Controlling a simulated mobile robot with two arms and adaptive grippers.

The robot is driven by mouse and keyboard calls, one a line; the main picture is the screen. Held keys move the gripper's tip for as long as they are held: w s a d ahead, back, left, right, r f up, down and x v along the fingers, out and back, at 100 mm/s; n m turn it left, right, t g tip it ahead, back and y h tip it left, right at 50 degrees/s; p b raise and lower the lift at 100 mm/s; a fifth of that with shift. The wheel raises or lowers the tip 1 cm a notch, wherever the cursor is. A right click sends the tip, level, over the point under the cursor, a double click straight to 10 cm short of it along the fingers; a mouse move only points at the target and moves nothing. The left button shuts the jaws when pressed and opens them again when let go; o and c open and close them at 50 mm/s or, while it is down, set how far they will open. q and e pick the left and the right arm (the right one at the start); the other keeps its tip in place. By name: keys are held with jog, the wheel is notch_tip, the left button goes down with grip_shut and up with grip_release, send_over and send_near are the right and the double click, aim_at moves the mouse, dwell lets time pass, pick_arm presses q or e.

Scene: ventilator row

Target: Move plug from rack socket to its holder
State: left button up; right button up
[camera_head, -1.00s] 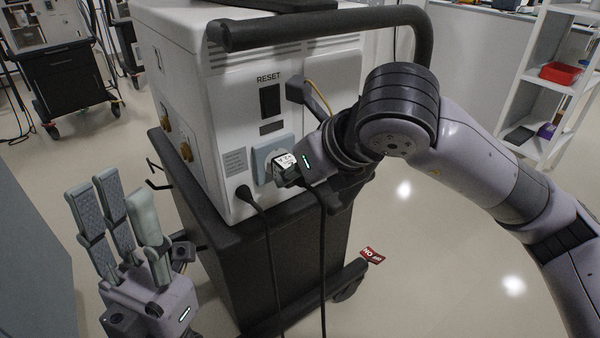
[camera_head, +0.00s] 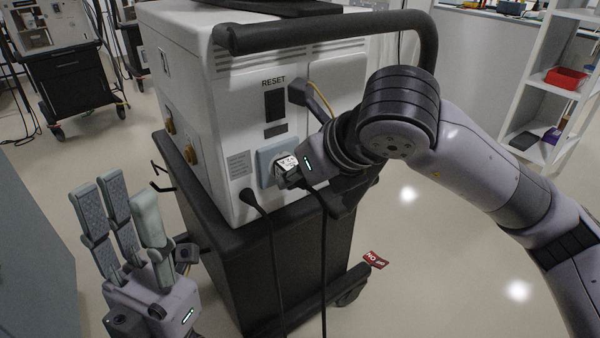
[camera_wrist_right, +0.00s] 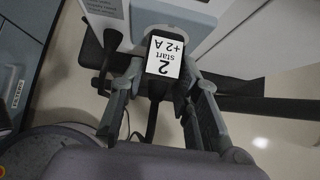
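The plug (camera_head: 287,166) has a dark body and a white label and sits at the light-blue rack socket (camera_head: 266,157) on the white machine's panel. My left gripper (camera_head: 115,195) is open and empty, fingers up, at the lower left. I cannot tell which part is the holder.
A second black plug (camera_head: 248,196) with a cable is left of the socket. A grey angled part (camera_head: 297,92) with a yellow cable is above it, near a black bar handle (camera_head: 330,30). A black hook (camera_head: 160,178) sticks out at the cart's left.

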jog(key=o, duration=0.5)
